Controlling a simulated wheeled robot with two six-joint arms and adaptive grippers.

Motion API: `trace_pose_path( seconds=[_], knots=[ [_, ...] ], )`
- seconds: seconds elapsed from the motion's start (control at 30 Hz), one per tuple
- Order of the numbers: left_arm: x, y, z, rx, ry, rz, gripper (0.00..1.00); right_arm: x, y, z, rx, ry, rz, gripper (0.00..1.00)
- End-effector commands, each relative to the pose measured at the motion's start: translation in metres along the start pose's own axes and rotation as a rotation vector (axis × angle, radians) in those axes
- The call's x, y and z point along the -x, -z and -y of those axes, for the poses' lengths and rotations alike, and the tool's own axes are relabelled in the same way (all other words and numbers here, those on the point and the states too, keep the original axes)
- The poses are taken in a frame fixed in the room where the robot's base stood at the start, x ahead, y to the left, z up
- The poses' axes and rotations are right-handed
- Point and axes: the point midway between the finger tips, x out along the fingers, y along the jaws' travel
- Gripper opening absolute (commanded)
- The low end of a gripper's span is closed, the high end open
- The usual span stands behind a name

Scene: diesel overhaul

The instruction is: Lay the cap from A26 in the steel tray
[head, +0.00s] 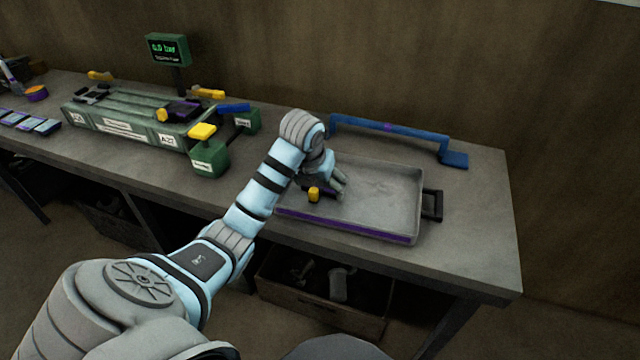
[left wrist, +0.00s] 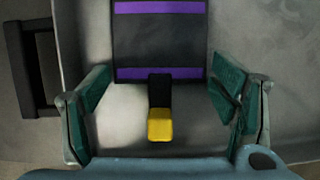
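The steel tray (head: 385,185) is a shallow grey pan on the right part of the bench. The cap is a dark block with purple bands and a yellow-tipped lever. It lies at the tray's left side, with its yellow tip (head: 314,194) showing and much of it hidden by my gripper. In the left wrist view the cap (left wrist: 160,42) appears flat on the grey tray floor. My left gripper (head: 335,187) is over it; its green-padded fingers (left wrist: 162,90) are wide apart, with gaps on both sides of the cap. My right gripper is not in view.
A green fixture (head: 125,128) with labels stands at the left, with another dark and purple part (head: 182,110) on top. A blue bar (head: 390,130) lies behind the tray. A dark handle (head: 432,205) sticks out on the tray's right. The tray's right half is empty.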

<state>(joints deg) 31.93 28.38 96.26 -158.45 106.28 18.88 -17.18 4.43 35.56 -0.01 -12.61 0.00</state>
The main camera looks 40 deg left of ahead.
Motion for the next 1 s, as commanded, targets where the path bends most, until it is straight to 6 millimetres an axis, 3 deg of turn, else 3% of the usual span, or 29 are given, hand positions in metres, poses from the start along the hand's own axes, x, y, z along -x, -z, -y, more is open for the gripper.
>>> trace_pose_path(
  seconds=[0.47,0.67,0.8,1.0],
  knots=[
    [0.006,-0.002,0.0,0.0,0.0,0.001,0.95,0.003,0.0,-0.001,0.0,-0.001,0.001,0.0],
    [0.054,-0.004,0.0,-0.001,0.0,0.006,0.95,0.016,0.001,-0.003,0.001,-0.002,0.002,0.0],
    [0.096,-0.006,0.0,-0.001,0.0,0.0,0.95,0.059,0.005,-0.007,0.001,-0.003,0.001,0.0],
    [0.122,-0.004,0.0,0.0,-0.001,0.0,0.95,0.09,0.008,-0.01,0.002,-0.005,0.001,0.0]
  ],
)
